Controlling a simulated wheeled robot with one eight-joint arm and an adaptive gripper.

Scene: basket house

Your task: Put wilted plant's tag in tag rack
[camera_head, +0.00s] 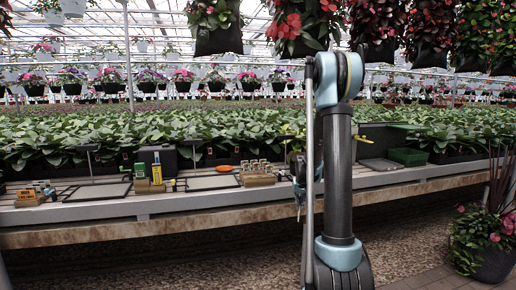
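My arm rises through the right of the middle, and my gripper (299,190) shows only partly as a dark shape at the bench's front edge, left of the arm. Its fingers are too small and too hidden to read. A tan wooden block with several upright pale pieces (257,178) stands on the bench just left of my gripper; it may be the tag rack. Another wooden block (30,199) with small pieces sits at the far left. A plant with some yellowish leaves (292,132) is partly behind my arm. I cannot make out which plant is wilted, nor its tag.
The long bench (200,199) holds black-framed trays (212,183), a yellow tool or bottle (156,170), an orange dish (224,169) and a green crate (408,157). Flower baskets (300,25) hang above. A potted plant (490,240) stands on the floor at right.

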